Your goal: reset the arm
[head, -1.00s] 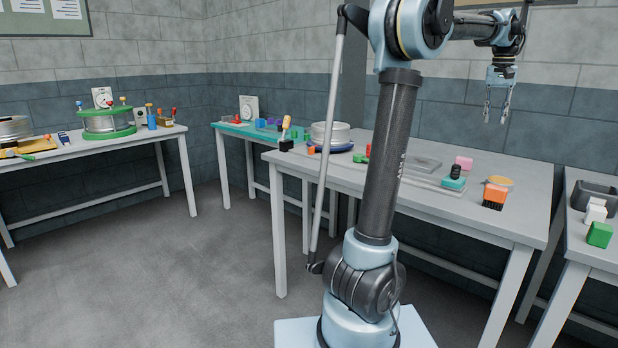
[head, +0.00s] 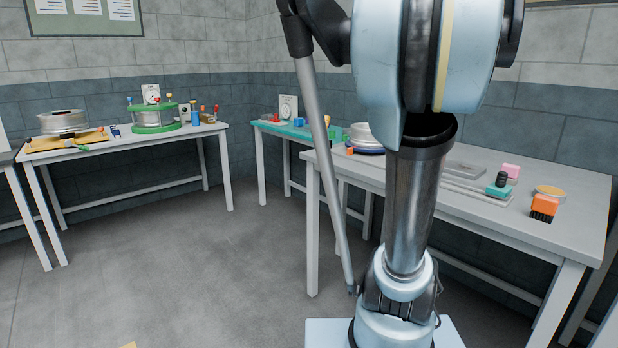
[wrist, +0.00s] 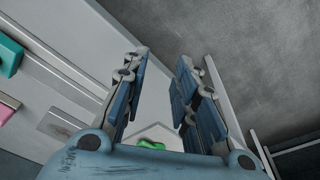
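My gripper (wrist: 161,60) shows in the wrist view with its two blue-grey fingers apart. I see nothing held between the fingertips. The gripper is out of the head view. There my arm (head: 425,60) rises from my base in the right half, its upper joint large and close at the top edge. A small green thing (wrist: 151,144) shows beyond the gripper, low between the fingers; I cannot tell what it is.
The grey table (head: 480,215) behind my arm holds an orange brush (head: 544,206), a teal item (head: 499,190) and a pink block (head: 511,170). A cluttered table (head: 100,143) stands at the left. Open floor (head: 190,280) lies left of my base.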

